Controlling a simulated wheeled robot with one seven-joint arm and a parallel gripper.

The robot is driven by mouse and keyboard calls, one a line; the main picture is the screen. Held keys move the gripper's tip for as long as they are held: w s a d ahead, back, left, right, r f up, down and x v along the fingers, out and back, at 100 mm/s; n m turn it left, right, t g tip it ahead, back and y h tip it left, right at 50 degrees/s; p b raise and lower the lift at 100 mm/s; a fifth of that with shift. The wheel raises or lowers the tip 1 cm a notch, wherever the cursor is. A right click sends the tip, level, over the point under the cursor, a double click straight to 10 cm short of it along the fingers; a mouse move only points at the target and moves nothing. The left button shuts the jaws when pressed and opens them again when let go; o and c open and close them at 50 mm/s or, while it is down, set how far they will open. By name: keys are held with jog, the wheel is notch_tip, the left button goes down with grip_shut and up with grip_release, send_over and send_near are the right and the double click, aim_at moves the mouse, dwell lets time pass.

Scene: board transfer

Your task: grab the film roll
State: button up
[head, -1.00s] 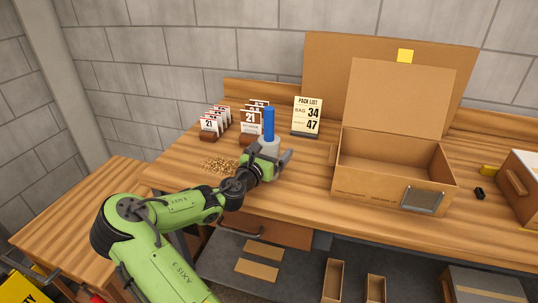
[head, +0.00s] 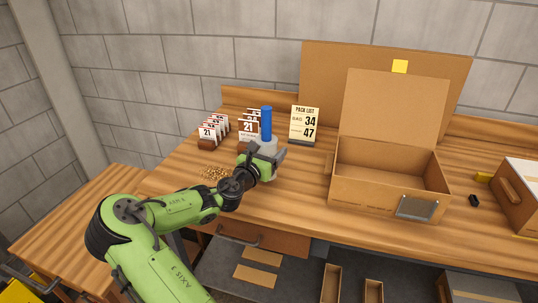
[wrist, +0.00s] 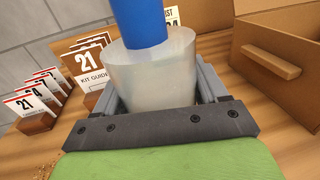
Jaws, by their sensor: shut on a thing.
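The film roll (head: 268,146) is a translucent whitish cylinder with a blue core (head: 266,121) sticking up out of its top. It stands upright on the wooden bench, and I cannot tell whether its base touches the wood. My gripper (head: 277,154) is at the roll, shut on its lower part. In the wrist view the film roll (wrist: 152,75) sits between the two grey fingers, one on each side. Its lower end is hidden behind the dark gripper bar.
Card holders marked 21 (head: 208,134) stand to the left, with more cards (head: 249,127) just behind the roll. A pack list sign (head: 304,124) stands behind right. An open cardboard box (head: 350,190) is to the right. Small brown bits (head: 213,174) lie left of my gripper.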

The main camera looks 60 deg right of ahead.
jog(key=a+p, duration=0.2)
jog(key=a, duration=1.6)
jog(key=shift+w, duration=0.35)
